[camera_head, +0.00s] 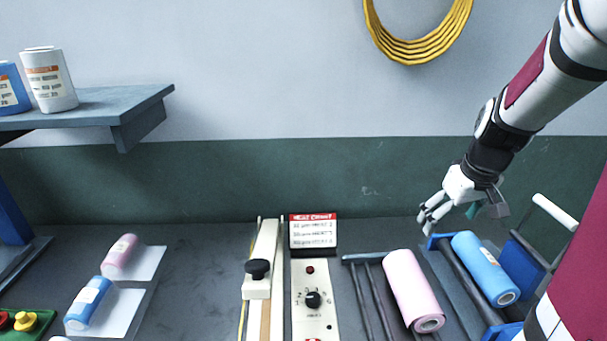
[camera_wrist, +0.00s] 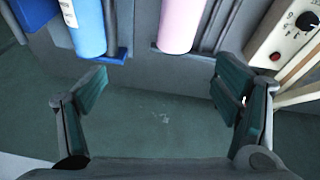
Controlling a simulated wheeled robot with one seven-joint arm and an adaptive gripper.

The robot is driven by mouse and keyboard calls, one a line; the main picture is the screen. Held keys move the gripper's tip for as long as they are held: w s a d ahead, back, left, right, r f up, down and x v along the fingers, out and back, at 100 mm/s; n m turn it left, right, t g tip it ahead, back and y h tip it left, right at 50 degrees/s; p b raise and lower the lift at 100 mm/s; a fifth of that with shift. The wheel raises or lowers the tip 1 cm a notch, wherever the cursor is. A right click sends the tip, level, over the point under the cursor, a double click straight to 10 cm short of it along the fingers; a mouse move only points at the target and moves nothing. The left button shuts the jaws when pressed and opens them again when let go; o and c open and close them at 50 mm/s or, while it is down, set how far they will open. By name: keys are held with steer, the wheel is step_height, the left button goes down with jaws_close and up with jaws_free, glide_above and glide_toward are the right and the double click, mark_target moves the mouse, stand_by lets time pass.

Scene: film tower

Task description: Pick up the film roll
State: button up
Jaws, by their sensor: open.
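Several film rolls are in view, and which one the task means is not shown. A large pink roll (camera_head: 411,291) lies on a dark rack and shows in the wrist view (camera_wrist: 181,22) at the top. A large blue roll (camera_head: 485,268) with a white label lies on a blue-ended rack to its right; it also shows in the wrist view (camera_wrist: 88,24). A small pink roll (camera_head: 120,256) and small blue roll (camera_head: 88,302) lie on white sheets at the left. My gripper (camera_head: 450,216) is open and empty, behind and above the large rolls' far ends; its fingers (camera_wrist: 160,95) are wide apart.
A white control panel (camera_head: 314,300) with a knob and a slider rail (camera_head: 262,275) stand mid-bench. A red-topped sign (camera_head: 313,231) stands behind. A shelf (camera_head: 110,105) with jars is at upper left. A yellow coil (camera_head: 415,52) hangs on the wall. Bare bench lies left of the rail.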

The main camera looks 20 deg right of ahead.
steer(key=m+t+p, duration=0.1)
steer(key=m, duration=0.1)
glide_toward(489, 260)
steer(key=shift+a+r, duration=0.1)
steer(key=shift+r, duration=0.25)
steer(key=shift+f, duration=0.35)
steer(key=b+x, duration=0.1)
steer(key=x, duration=0.6)
steer(key=shift+w, duration=0.1)
steer(key=shift+x, duration=3.05)
jaws_close()
steer(key=shift+r, duration=0.15)
